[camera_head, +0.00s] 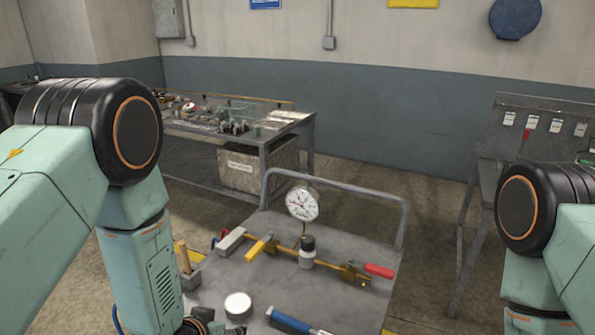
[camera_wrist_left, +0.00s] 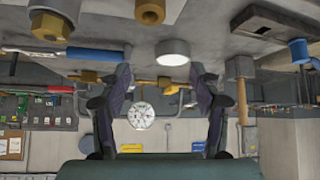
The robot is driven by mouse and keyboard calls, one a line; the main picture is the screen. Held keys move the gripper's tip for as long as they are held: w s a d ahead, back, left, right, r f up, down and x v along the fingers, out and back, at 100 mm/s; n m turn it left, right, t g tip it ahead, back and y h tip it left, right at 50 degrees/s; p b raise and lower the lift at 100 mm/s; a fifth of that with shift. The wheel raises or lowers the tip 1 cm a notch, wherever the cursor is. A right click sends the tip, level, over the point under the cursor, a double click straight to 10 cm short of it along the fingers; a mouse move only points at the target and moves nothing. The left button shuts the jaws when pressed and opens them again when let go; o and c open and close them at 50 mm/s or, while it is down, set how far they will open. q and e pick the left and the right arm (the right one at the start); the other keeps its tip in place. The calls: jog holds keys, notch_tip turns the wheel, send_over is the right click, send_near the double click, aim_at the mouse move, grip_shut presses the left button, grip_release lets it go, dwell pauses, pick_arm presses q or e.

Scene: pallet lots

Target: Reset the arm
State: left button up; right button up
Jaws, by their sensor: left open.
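My left arm (camera_head: 135,215) comes in from the left, its forearm pointing down at the near left of the grey cart top (camera_head: 345,308). My left gripper (camera_head: 195,326) is mostly cut off at the bottom edge of the head view. In the left wrist view, which looks inverted, the left gripper (camera_wrist_left: 160,75) has its two fingers spread apart with nothing held between them. A white-topped round can (camera_head: 238,305) stands just right of it; the can also shows beyond the fingertips in the wrist view (camera_wrist_left: 172,48). My right arm (camera_head: 540,230) is at the right; its gripper is out of frame.
The cart carries a dial gauge (camera_head: 302,204) on brass piping, a red handle (camera_head: 380,271), a yellow handle (camera_head: 260,248), a hammer (camera_head: 184,257) and a blue-handled tool (camera_head: 290,322). A rail (camera_head: 340,184) edges its far side. A cluttered workbench (camera_head: 262,137) stands behind.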

pick_arm(q)
jog(key=s+a+f+n+g+b, duration=0.1)
jog(key=s+f+g+b, duration=0.3)
jog(key=s+f, duration=0.6)
jog(key=s+a+f+g+y+b, duration=0.1)
jog(key=s+f+g+b, duration=0.3)
jog(key=s+f+b, duration=0.5)
jog(key=s+a+f, duration=0.1)
jog(key=s, duration=1)
jog(key=shift+a+f+n, duration=0.15)
jog(key=shift+f+n, duration=0.2)
jog(key=shift+n, duration=0.05)
jog(key=shift+r, duration=0.1)
dwell(0.3)
